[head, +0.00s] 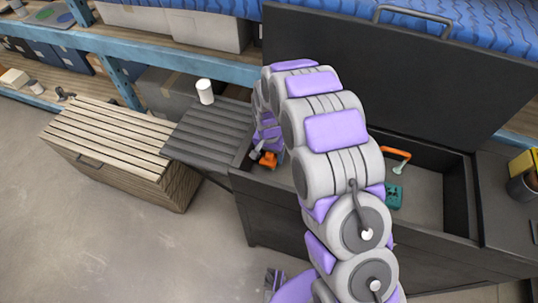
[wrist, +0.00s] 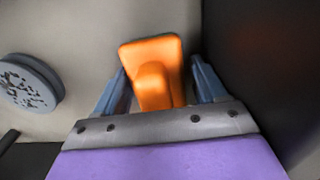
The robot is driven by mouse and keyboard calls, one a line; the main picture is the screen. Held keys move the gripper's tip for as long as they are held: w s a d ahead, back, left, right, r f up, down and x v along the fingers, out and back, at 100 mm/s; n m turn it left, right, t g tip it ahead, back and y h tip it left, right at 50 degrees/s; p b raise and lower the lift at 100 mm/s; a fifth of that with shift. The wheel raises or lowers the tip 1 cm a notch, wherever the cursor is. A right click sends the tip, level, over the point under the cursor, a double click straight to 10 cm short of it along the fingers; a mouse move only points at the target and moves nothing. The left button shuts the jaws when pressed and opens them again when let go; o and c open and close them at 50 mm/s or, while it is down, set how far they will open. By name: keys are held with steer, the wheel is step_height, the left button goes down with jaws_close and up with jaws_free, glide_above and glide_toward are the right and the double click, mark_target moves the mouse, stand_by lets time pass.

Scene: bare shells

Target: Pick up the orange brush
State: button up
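The orange brush (wrist: 152,70) lies inside the dark open chest, near its left wall; a small part of it (head: 268,160) shows in the head view beside my arm. In the wrist view my gripper (wrist: 158,66) is around the brush, one blue-grey finger on each side. The fingers stand apart, with a narrow gap at the right and the left finger very close to the brush. The brush's far end and underside are hidden. My arm covers the middle of the chest in the head view.
The dark chest (head: 455,240) has raised walls and an open lid (head: 440,80) behind. A teal object (head: 393,196) and an orange handle (head: 396,152) lie at its right. A grey round object (wrist: 28,84) lies left of the brush. A white cup (head: 205,92) stands on a dark slatted top.

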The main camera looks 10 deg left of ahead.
steer(key=shift+w+a+r, duration=0.1)
steer(key=shift+r, duration=0.15)
steer(key=shift+d+r, duration=0.25)
steer(key=shift+r, duration=0.05)
steer(key=shift+w+a+r, duration=0.1)
steer(key=shift+a+r, duration=0.05)
steer(key=shift+r, duration=0.4)
step_height(320, 180, up, 16)
steer(key=p, duration=0.4)
steer(key=f, duration=0.3)
steer(key=f+b, duration=0.1)
steer(key=f, duration=0.6)
steer(key=shift+w+f+b, duration=0.2)
steer(key=shift+w+b, duration=0.05)
steer(key=shift+b, duration=0.1)
step_height(320, 180, down, 7)
steer(key=shift+r+b, duration=0.15)
steer(key=shift+b, duration=0.5)
steer(key=shift+c, duration=0.4)
